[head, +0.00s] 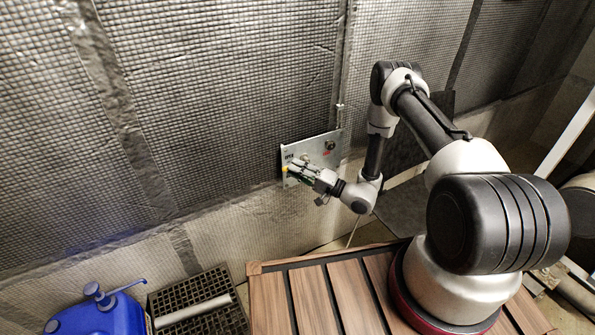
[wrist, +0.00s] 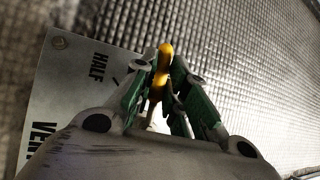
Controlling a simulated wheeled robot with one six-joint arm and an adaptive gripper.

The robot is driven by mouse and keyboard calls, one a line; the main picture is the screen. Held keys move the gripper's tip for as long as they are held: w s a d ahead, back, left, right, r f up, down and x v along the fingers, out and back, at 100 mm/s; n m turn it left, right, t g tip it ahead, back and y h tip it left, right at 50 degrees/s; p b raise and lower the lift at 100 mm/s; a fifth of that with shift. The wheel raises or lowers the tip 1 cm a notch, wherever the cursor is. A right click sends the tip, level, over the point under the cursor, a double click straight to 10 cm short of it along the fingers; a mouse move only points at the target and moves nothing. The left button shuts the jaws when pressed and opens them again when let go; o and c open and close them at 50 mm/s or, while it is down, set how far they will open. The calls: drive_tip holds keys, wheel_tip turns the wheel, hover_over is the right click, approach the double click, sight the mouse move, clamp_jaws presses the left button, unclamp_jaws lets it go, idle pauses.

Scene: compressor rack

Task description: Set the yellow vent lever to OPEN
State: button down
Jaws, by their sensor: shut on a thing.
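The yellow vent lever (wrist: 165,52) stands between the green-and-grey fingers of my gripper (wrist: 160,82) in the wrist view, and its yellow tip sticks out past them. My gripper is shut on it. In the head view a small yellow spot of the lever (head: 285,169) shows at the end of my gripper (head: 295,174), at the panel's lower left. The light grey panel (wrist: 50,95) carries the printed word HALF and part of a larger word, VEN, in the wrist view. The lever's base and pivot are hidden by my gripper, and its exact setting cannot be read.
The panel (head: 312,141) is on a quilted grey wall, with a dark round part (head: 330,146) and red marking at its upper right. A blue container (head: 100,315) and a black crate (head: 215,285) stand on the floor at lower left. Wall space left of the panel is clear.

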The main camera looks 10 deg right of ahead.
drive_tip(key=c, duration=1.4)
unclamp_jaws()
drive_tip(key=shift+c, duration=0.2)
drive_tip(key=v, duration=1.2)
